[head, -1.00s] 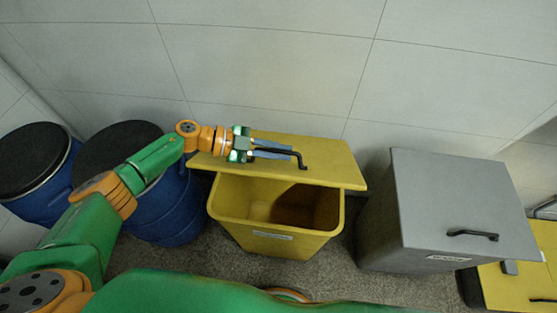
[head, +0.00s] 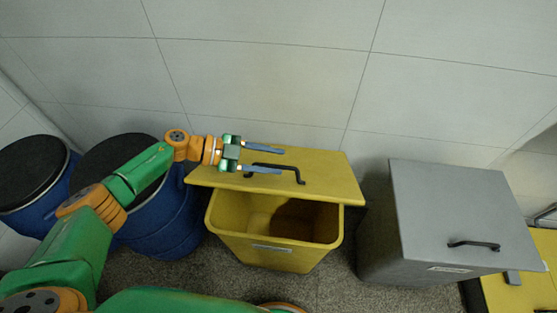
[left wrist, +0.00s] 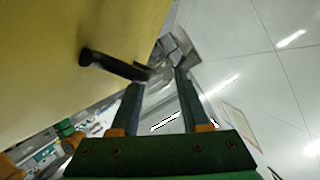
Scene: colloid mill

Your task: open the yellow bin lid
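The yellow bin (head: 275,253) stands against the wall with its mouth uncovered. Its yellow lid (head: 325,185) is raised and tilted back behind the opening. A black handle (head: 298,174) is on the lid, and it also shows in the left wrist view (left wrist: 112,65). My left gripper (head: 282,160) is over the lid with its fingers spread apart, near the left end of the handle. In the left wrist view the two fingers (left wrist: 155,85) are apart with nothing gripped between them, and the handle's end is close to one finger. My right gripper is not seen.
A grey bin (head: 460,208) with a closed lid stands to the right. Two blue barrels with black lids, the nearer one (head: 165,220) beside the yellow bin, stand on the left. Another yellow surface (head: 520,290) is at the far right. Bare floor lies in front.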

